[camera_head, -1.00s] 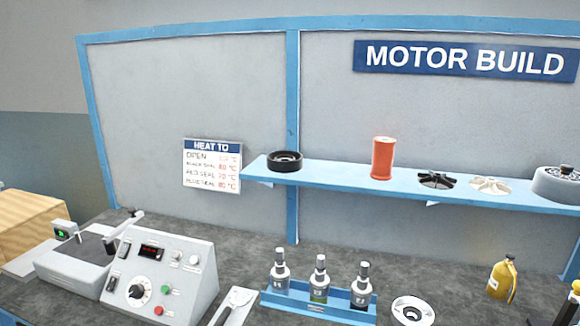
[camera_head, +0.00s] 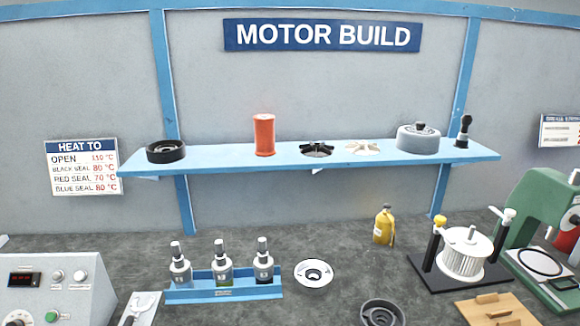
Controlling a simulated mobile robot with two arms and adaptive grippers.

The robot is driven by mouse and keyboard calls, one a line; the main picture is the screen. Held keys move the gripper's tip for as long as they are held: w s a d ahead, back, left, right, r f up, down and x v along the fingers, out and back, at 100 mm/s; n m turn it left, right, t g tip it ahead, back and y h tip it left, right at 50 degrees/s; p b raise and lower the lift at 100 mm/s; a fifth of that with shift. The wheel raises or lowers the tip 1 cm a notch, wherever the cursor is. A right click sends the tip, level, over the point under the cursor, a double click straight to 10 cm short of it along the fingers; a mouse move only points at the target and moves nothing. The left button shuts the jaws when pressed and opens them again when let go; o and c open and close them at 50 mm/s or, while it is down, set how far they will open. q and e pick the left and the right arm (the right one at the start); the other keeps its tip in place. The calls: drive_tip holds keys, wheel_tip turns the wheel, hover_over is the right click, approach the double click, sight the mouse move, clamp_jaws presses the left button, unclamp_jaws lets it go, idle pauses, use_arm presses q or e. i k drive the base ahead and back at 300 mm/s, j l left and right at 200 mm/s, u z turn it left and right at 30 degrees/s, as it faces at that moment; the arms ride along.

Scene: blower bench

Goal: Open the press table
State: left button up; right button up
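A green press (camera_head: 533,208) stands at the right edge of the view and is partly cut off. Its flat table or base (camera_head: 545,268) carries a black ring outline, and a red part (camera_head: 566,238) shows beside the green body. I cannot tell from here how the press table stands. Neither of my grippers is in view.
A finned white rotor on a black stand (camera_head: 466,256) is left of the press, with a wooden board (camera_head: 490,310) in front. A blue rack (camera_head: 225,290) with bottles, a white round part (camera_head: 314,275), a dark ring (camera_head: 382,313) and a yellow bottle (camera_head: 384,228) sit on the bench. A control box (camera_head: 60,290) is left.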

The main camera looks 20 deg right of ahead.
sight(539, 266)
drive_tip(key=z, duration=2.35)
drive_tip(key=u, duration=0.35)
